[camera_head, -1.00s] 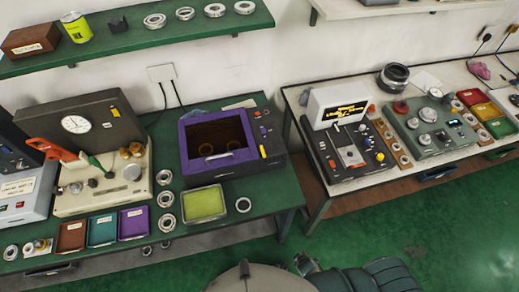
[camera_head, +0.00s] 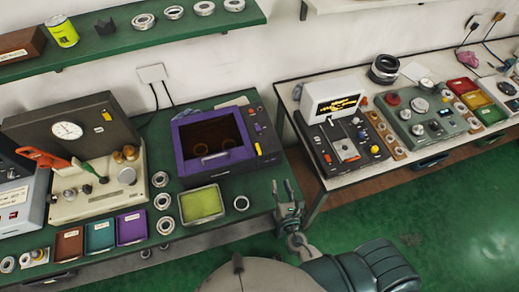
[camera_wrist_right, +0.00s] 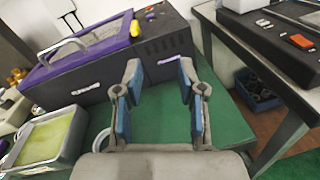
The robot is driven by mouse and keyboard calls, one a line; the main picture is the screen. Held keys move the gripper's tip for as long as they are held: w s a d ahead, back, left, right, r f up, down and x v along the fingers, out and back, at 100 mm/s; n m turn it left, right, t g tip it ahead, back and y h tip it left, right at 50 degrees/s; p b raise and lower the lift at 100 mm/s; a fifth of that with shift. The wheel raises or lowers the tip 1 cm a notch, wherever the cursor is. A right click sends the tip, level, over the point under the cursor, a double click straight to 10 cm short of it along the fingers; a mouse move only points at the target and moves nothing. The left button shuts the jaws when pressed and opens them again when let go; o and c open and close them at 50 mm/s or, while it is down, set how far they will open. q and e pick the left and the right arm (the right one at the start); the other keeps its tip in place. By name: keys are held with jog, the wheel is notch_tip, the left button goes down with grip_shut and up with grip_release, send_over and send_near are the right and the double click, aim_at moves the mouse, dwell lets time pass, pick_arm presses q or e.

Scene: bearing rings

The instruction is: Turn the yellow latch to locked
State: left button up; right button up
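The yellow latch (camera_head: 258,149) is a small upright yellow piece on the dark right-hand panel of the purple-framed box (camera_head: 214,140). In the right wrist view the latch (camera_wrist_right: 135,28) shows at the top, beyond the fingers, on the box's dark casing. My right gripper (camera_head: 283,187) is at the right front edge of the green table, in front of the box and to the right of the latch, apart from it. In the right wrist view the gripper (camera_wrist_right: 160,75) has its two blue-padded fingers spread, with nothing between them. My left gripper is not in view.
A white table (camera_head: 316,190) with instruments stands to the right, across a gap. The green table's right front corner is bare.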

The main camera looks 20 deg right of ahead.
aim_at(261, 154)
jog(key=w+a+n+p, duration=0.1)
jog(key=w, duration=0.4)
jog(key=w+a+n+y+p, duration=0.1)
jog(key=w+n, duration=0.1)
jog(key=w, duration=0.3)
jog(key=w+a+n+y, duration=0.1)
jog(key=w, duration=0.5)
jog(key=shift+a+r+t+p, duration=0.15)
jog(key=shift+r+t+p, duration=0.15)
jog(key=shift+r+p, duration=0.1)
jog(key=shift+w+a+f, duration=0.1)
jog(key=shift+w+a, duration=0.05)
jog(key=shift+w, duration=0.55)
grip_shut()
